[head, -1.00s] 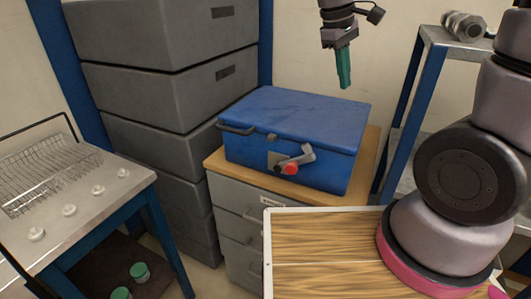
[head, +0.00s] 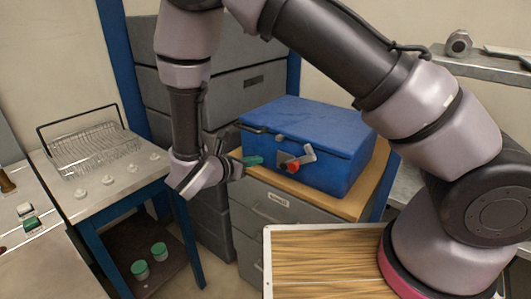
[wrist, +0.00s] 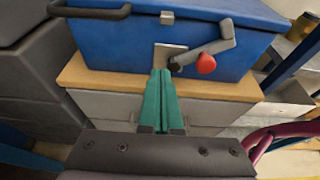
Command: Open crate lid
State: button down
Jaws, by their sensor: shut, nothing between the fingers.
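The blue crate (head: 350,170) stands on a wooden-topped drawer cabinet, and its lid (head: 312,124) is closed. On its front is a grey latch lever with a red knob (head: 293,167); the knob also shows in the wrist view (wrist: 206,63). A dark handle (wrist: 90,10) is at the left of the crate in the wrist view. My gripper (head: 258,160) has green fingers, which also show in the wrist view (wrist: 160,75). It is shut and empty, in front of the crate's front face and left of the red knob. I cannot tell whether the fingertips touch the metal plate behind them.
A grey side table (head: 128,178) at the left holds a wire rack (head: 95,150) and several white knobs. Grey stacked drawers (head: 148,85) stand behind my arm. A metal shelf (head: 485,64) is at the right. The cabinet's wooden top (head: 352,207) is narrow around the crate.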

aim_at(280, 155)
jog(key=x, duration=1)
jog(key=r, duration=0.3)
jog(key=shift+s+a, duration=0.1)
jog(key=shift+s, duration=0.1)
jog(key=shift+r, duration=0.6)
